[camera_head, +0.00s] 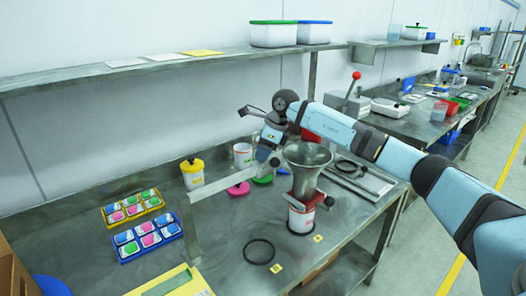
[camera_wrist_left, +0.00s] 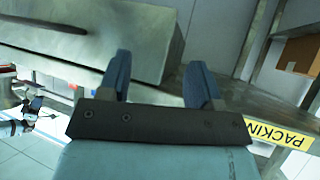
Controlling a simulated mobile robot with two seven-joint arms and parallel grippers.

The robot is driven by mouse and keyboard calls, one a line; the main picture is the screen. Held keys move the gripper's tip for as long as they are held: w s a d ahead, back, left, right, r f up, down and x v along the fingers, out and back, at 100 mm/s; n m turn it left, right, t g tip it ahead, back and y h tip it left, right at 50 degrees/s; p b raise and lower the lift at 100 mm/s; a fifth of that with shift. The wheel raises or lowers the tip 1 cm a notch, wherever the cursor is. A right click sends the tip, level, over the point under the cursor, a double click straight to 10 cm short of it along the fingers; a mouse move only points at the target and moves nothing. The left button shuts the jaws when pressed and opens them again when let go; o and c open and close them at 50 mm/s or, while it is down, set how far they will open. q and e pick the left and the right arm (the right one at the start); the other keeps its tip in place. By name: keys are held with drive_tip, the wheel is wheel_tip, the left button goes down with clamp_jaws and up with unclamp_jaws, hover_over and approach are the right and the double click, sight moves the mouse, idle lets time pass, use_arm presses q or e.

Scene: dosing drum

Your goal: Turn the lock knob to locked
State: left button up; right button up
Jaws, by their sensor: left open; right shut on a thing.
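The lock knob cannot be made out in either view. A grey metal funnel (camera_head: 307,155) stands on a red-edged mount on the bench, with a white container (camera_head: 300,219) under it. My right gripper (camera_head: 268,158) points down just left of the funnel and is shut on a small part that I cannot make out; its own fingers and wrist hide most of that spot. My left gripper (camera_wrist_left: 160,80) shows only in the left wrist view. Its two blue fingers are apart with nothing held, in front of a blurred metal surface.
A shelf (camera_head: 180,65) hangs above. The bench's middle front is mostly clear.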

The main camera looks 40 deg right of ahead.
drive_tip(key=m+t+h, duration=0.1)
drive_tip(key=m, duration=0.2)
drive_tip(key=shift+a+r+m+p, duration=0.1)
drive_tip(key=shift+m+p, duration=0.2)
drive_tip(key=shift+m, duration=0.1)
drive_tip(key=m+h, duration=0.1)
drive_tip(key=m, duration=0.2)
drive_tip(key=shift+m+t+h, duration=0.3)
drive_tip(key=shift+t, duration=0.1)
drive_tip(key=m+h, duration=0.1)
drive_tip(key=m, duration=0.2)
drive_tip(key=m+h, duration=0.1)
drive_tip(key=m, duration=0.2)
drive_tip(key=shift+a+b, duration=0.2)
drive_tip(key=shift+b, duration=0.15)
drive_tip(key=m+h, duration=0.1)
drive_tip(key=m, duration=0.1)
drive_tip(key=shift+m+g, duration=0.3)
drive_tip(key=shift+m+h, duration=0.3)
drive_tip(key=shift+m, duration=0.5)
drive_tip(key=shift+g, duration=0.3)
drive_tip(key=o, duration=0.9)
